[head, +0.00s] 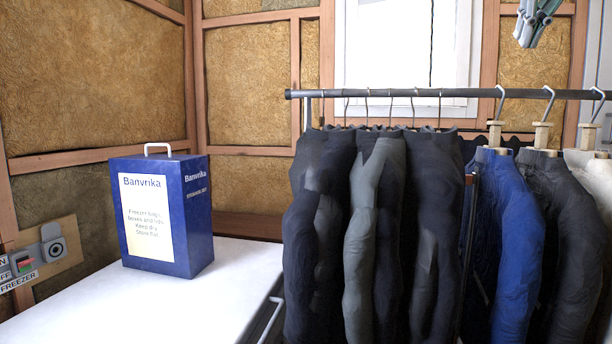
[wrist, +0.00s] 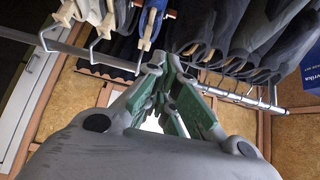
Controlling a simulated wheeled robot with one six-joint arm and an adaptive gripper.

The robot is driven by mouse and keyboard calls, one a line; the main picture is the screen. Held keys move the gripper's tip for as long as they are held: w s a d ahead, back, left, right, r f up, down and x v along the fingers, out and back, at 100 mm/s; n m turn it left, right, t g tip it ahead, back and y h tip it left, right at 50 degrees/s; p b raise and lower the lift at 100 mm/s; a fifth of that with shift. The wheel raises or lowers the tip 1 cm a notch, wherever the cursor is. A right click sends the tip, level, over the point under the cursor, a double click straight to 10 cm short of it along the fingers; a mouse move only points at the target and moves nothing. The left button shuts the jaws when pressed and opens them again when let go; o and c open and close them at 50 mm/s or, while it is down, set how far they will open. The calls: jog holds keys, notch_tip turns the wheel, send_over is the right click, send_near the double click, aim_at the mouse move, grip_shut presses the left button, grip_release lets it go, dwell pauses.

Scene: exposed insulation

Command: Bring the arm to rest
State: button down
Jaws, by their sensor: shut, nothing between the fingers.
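My gripper (head: 532,28) shows at the top right of the head view, hanging in the air above the clothes rail. In the wrist view its grey fingers with green pads (wrist: 158,78) come together at the tips, with nothing held between them. The rest of my arm is mostly outside the head view.
A dark rail (head: 400,93) carries several dark jackets and trousers (head: 385,220) and a blue jacket (head: 525,230) on hangers, below my gripper. A blue Banvrika box (head: 195,215) stands on a white freezer top (head: 120,305) at left. A switch panel (head: 45,250) is on the wall. The freezer top's front is clear.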

jog(key=s+a+f+g, duration=0.1)
jog(key=s+f, duration=0.4)
jog(key=f, duration=0.9)
jog(key=s+a+f+n+g+y, duration=0.1)
jog(key=s+f, duration=0.4)
jog(key=f, duration=0.9)
jog(key=s+a+f+n+g, duration=0.1)
jog(key=s+f, duration=0.4)
jog(key=f, duration=0.9)
jog(key=shift+a+f+g+y, duration=0.25)
jog(key=shift+a+g+y, duration=0.05)
jog(key=shift+a+y, duration=0.15)
